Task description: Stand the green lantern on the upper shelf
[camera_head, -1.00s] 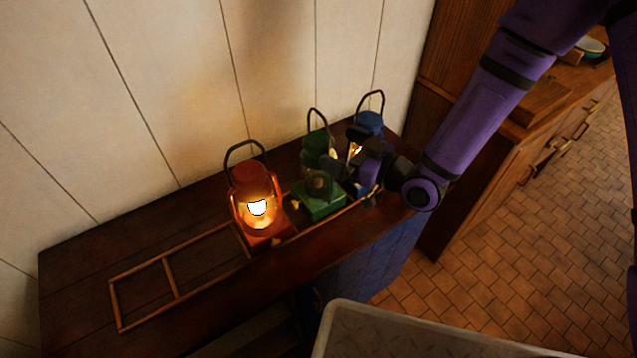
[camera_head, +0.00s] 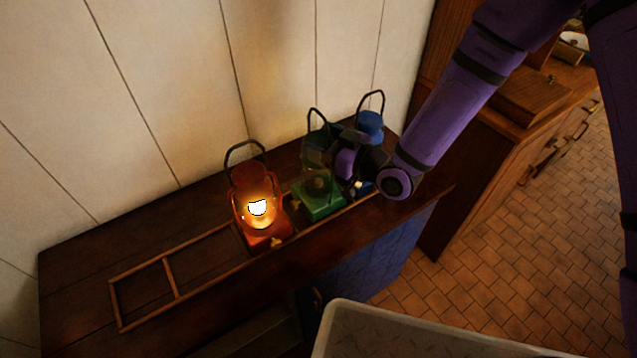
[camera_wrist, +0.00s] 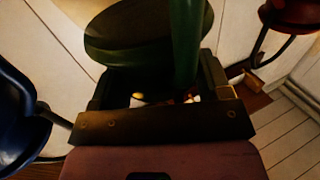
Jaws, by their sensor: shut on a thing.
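The green lantern (camera_head: 320,204) stands upright on a dark wooden surface, between the red and blue lanterns. Its green base shows in the head view, while its upper part is partly hidden by my gripper (camera_head: 325,150). My gripper is shut on the green lantern near its upper body. In the wrist view, the lantern's dark green round top (camera_wrist: 125,38) fills the upper middle, beyond the jaws (camera_wrist: 160,95). I cannot tell which surface in view is the upper shelf.
The lit red lantern (camera_head: 250,180) stands close on the left and the blue lantern (camera_head: 370,123) close on the right. Thin wooden rails (camera_head: 170,278) frame empty compartments at left. A panelled wall (camera_head: 170,90) rises behind. A wooden cabinet (camera_head: 480,170) stands at right.

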